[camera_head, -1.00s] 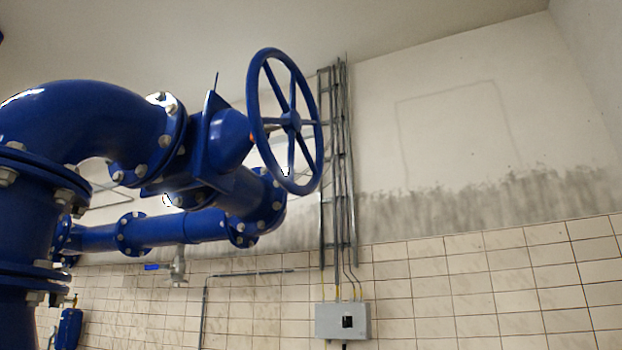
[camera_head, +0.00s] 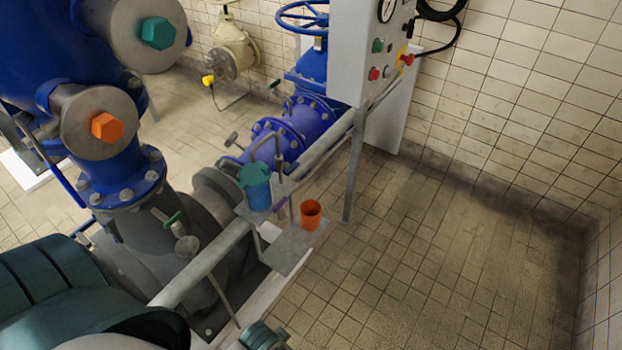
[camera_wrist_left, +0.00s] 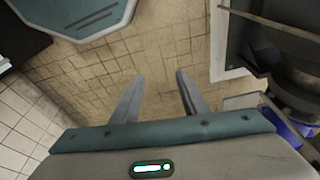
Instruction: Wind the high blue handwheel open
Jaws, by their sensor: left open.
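The high blue handwheel is not in the head view now; it showed only in the earlier frame, upright on a blue pipe valve. A different-looking, lower blue handwheel (camera_head: 304,14) lies roughly flat on a blue valve at the top of the head view, cut by the frame edge. My left gripper (camera_wrist_left: 160,75) shows in the left wrist view with its two fingers apart. Nothing is between them but tiled floor behind, and no handwheel is near them. My right gripper is in neither current view.
A grey control box (camera_head: 358,50) with buttons and a gauge stands at the upper middle. An orange cup (camera_head: 311,214) and a blue can (camera_head: 257,188) sit on small metal shelves along a rail. Bulky blue pipework (camera_head: 120,185) fills the left. Tiled floor (camera_head: 430,260) is clear at right.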

